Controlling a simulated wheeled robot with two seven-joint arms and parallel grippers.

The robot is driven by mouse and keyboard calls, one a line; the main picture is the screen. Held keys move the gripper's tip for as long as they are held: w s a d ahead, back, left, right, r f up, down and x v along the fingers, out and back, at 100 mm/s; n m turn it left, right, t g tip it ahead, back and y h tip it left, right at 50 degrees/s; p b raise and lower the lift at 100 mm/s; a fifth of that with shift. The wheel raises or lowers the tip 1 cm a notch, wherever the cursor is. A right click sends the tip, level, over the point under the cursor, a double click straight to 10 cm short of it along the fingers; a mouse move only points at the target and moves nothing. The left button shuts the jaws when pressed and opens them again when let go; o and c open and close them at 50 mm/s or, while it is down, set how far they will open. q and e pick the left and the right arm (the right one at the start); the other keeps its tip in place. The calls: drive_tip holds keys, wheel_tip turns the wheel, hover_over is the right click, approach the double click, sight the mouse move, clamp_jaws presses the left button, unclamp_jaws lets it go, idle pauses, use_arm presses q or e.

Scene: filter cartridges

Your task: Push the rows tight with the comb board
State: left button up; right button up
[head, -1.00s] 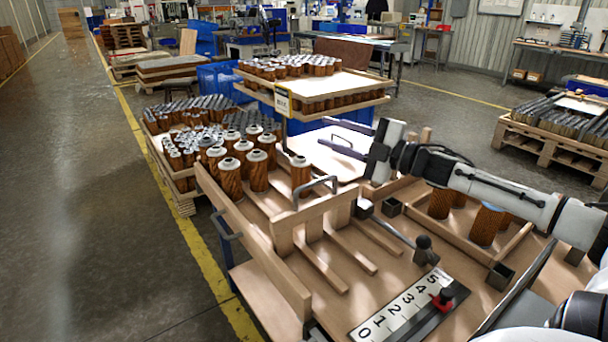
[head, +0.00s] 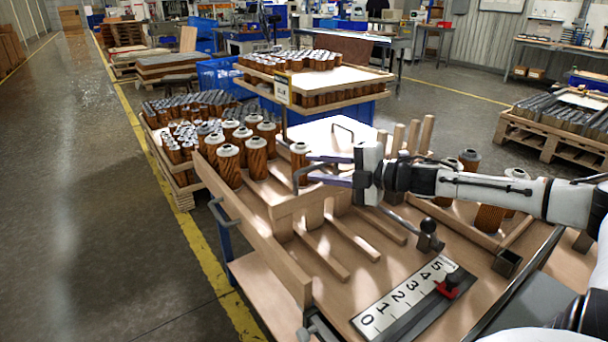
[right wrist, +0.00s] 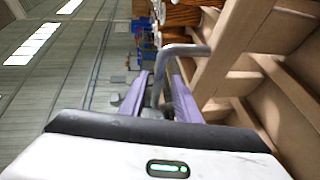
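The comb board (head: 290,206) is a wooden bar with long teeth toward me and a grey loop handle (head: 296,177) on top. It stands on the wooden table top (head: 290,292). Several copper-brown filter cartridges (head: 256,160) with pale caps stand behind it at the left; one (head: 299,162) stands just beyond the handle. My right gripper (head: 312,169) is at the handle. In the right wrist view the handle (right wrist: 158,84) lies between its two purple fingers, with gaps visible on both sides. My left gripper is not in view.
A number strip (head: 408,298) with a red-and-black slider lies at the front. A wooden side rail (head: 255,245) runs along the left edge. Other cartridges (head: 488,217) stand at the right under my arm. A loaded shelf (head: 330,90) rises behind.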

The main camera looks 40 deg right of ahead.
drive_tip(key=shift+b+x, duration=0.65)
drive_tip(key=shift+x, duration=0.25)
drive_tip(key=shift+w+r, duration=0.25)
drive_tip(key=shift+w+f+p, duration=0.2)
drive_tip(key=shift+w+p, duration=0.4)
drive_tip(key=shift+w+a+f, duration=0.15)
drive_tip(key=shift+w+a, duration=0.15)
drive_tip(key=shift+w, duration=0.1)
clamp_jaws()
